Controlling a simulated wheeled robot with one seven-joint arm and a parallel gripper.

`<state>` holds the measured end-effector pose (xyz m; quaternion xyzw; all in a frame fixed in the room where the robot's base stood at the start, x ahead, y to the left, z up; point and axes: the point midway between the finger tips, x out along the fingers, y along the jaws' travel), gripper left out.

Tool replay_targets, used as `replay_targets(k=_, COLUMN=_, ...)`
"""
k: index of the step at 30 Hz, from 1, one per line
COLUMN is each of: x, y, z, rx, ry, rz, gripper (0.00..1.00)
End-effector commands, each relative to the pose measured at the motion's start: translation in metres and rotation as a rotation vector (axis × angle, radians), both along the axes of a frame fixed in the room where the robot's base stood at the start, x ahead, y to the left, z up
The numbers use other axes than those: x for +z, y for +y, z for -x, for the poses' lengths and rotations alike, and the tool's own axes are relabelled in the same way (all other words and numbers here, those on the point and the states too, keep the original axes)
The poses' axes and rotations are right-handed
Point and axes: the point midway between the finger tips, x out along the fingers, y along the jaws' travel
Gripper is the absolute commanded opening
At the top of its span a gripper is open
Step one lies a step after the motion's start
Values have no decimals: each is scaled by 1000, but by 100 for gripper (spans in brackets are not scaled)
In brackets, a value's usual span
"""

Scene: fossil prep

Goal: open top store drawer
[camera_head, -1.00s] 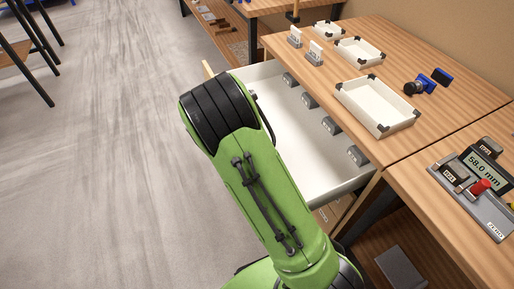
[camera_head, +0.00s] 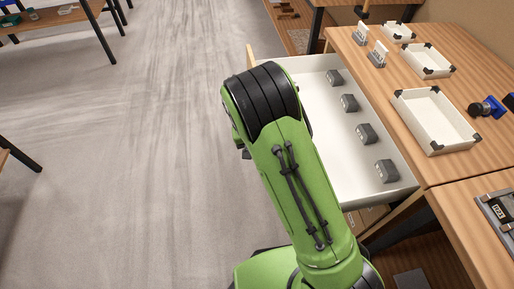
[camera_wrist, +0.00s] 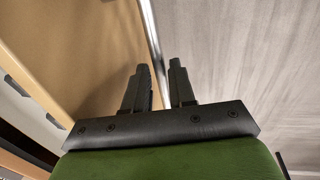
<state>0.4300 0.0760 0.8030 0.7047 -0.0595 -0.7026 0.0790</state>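The store drawer (camera_head: 343,181) is pulled well out from under the wooden worktop in the head view. It has white inside walls, and several grey blocks (camera_head: 349,103) lie in a row in it. A corner of its wooden front (camera_head: 250,54) shows beyond my arm. In the wrist view the wooden front (camera_wrist: 95,45) fills the left, and a thin metal handle bar (camera_wrist: 152,35) runs between the two fingers of my gripper (camera_wrist: 160,68). My arm hides the gripper and handle in the head view.
White trays (camera_head: 436,119) with black corners stand on the worktop (camera_head: 460,169), beside small label stands (camera_head: 377,54) and a blue-and-black tool (camera_head: 487,107). Another table (camera_head: 55,17) stands at far left. The grey floor (camera_head: 150,130) on the left is clear.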

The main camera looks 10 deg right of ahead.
Motion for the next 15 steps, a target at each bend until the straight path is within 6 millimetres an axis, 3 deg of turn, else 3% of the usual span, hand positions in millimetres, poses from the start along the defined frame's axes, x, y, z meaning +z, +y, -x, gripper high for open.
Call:
replay_targets(k=3, x=0, y=0, z=0, rx=0, ry=0, rz=0, gripper=40)
replay_targets(k=11, x=2, y=0, z=0, rx=0, ry=0, rz=0, gripper=40)
replay_targets(k=15, x=23, y=5, z=-1, rx=3, ry=-2, rz=-2, gripper=40)
